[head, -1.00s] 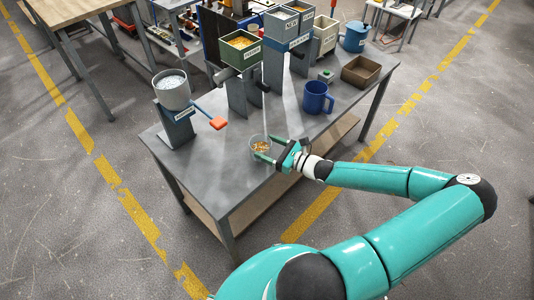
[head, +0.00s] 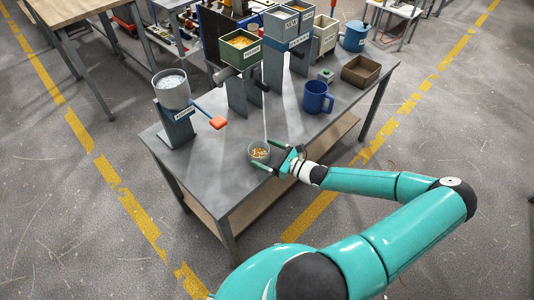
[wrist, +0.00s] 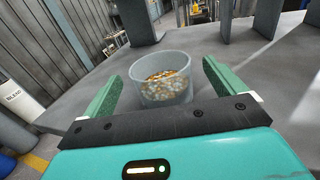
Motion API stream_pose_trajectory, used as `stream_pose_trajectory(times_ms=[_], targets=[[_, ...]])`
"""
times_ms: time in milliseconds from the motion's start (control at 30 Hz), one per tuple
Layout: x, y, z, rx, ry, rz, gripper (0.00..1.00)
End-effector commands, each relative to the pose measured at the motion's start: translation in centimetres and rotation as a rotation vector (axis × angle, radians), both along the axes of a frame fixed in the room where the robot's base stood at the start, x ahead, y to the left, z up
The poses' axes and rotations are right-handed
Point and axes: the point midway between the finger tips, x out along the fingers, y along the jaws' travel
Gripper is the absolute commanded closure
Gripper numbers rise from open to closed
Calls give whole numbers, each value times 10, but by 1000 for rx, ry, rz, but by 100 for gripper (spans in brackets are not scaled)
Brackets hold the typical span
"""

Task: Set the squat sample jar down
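The squat sample jar (head: 259,152) is a low clear cup with golden and pale bits inside. It stands upright on the grey table (head: 223,175), near its front edge. In the wrist view the jar (wrist: 161,82) sits between and slightly beyond my green fingertips, with a visible gap on each side. My gripper (head: 270,157) is open at table height, reaching in from the right. The gripper also shows in the wrist view (wrist: 162,72). The jar's near lower side is partly hidden by the gripper body in the wrist view.
A grey hopper (head: 172,90) with an orange-tipped lever (head: 217,122) stands at the left. Green (head: 240,48) and blue (head: 288,28) hoppers stand behind. A blue mug (head: 317,98) and a brown box (head: 361,71) are to the right. The table's front left is clear.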

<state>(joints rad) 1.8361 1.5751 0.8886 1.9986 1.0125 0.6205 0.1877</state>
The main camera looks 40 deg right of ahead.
Motion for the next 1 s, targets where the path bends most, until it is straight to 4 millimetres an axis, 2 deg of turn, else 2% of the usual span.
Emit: stream_pose_trajectory(times_ms=[367,467,800,1000], targets=[[-2,-2,5,-1,0,-1,5],[-16,-8,5,-4,1,-3,5],[-83,-36,5,-3,2,-2,5],[-106,-45,5,0,1,-1,5]])
